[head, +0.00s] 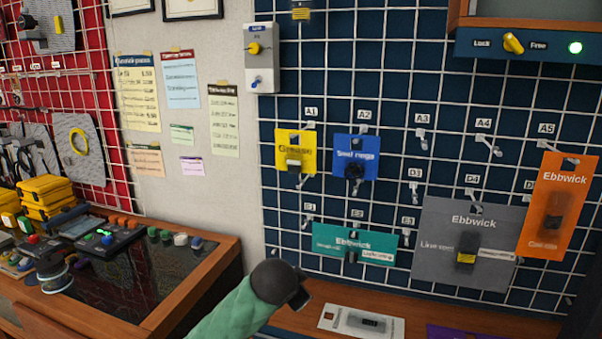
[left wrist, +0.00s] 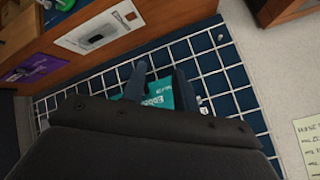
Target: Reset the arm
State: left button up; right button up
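My left gripper (head: 301,293) is at the lower middle of the head view, at the end of my green-sleeved arm, in front of the wire grid wall. In the left wrist view the left gripper (left wrist: 161,85) shows two dark fingers apart, with nothing held between them. The teal Ebbwick pack (head: 325,240) hangs behind and above it in the head view. The teal pack (left wrist: 157,96) also shows beyond the fingers in the left wrist view, partly hidden. My right gripper is in neither view.
Yellow (head: 284,148), blue (head: 368,145), grey (head: 435,225) and orange (head: 545,190) packs hang on the grid. A wooden shelf (head: 425,325) below holds a white card pack (head: 335,322) and a purple one (head: 445,331). A glass-topped counter (head: 150,312) stands left.

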pick_arm(q)
jog(key=s+a+f+n+g+y, duration=0.1)
jog(key=s+a+f+n, duration=0.2)
jog(key=s+a+f, duration=0.5)
jog(key=s+a+f+n+g, duration=0.1)
jog(key=s+a+f+n, duration=0.35)
jog(key=s+f, duration=0.45)
jog(key=s+f+g, duration=0.1)
jog(key=s+f, duration=0.4)
jog(key=s, duration=0.3)
jog(key=s+a+f+g, duration=0.1)
jog(key=s+f+g, duration=0.1)
jog(key=s+f, duration=0.3)
jog(key=s+a+f+g, duration=0.1)
jog(key=s+f, duration=0.3)
jog(key=s, duration=0.6)
jog(key=shift+s+f+n+g, duration=0.4)
jog(key=shift+n+g, duration=0.05)
jog(key=shift+g, duration=0.25)
